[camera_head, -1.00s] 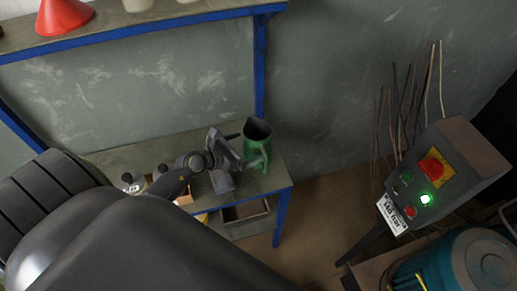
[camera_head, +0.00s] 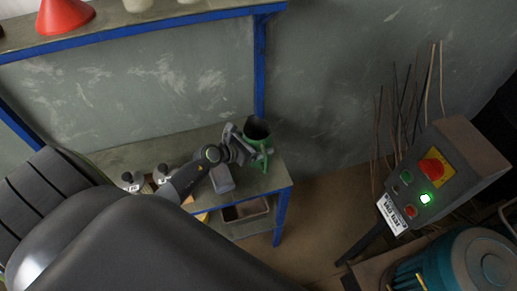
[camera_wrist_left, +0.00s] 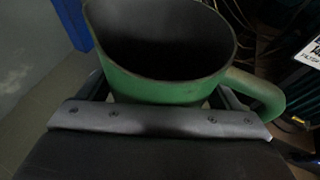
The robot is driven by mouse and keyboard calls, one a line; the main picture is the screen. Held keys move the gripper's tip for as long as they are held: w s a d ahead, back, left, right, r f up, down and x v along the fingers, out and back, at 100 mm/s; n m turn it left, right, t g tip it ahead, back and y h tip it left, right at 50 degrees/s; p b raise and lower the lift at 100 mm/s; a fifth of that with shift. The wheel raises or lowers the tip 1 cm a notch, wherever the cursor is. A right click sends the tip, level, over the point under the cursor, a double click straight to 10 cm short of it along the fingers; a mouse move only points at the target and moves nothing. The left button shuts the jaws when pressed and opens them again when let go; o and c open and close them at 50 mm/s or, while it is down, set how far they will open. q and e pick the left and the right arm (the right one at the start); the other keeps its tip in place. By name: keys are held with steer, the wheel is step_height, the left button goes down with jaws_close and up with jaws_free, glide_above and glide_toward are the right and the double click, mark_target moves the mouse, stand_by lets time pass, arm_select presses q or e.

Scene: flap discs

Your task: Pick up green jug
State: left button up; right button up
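My right gripper is not in view.
The bench top (camera_head: 130,157) has two small containers (camera_head: 161,173) left of my wrist. A blue-edged shelf (camera_head: 150,22) with a red funnel (camera_head: 64,15) is above. A control box (camera_head: 447,170) and teal machine (camera_head: 470,262) stand at right.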

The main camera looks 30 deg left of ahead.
arm_select(q)
steer(key=c, duration=0.7)
steer(key=shift+c, duration=0.3)
steer(key=shift+r, duration=0.25)
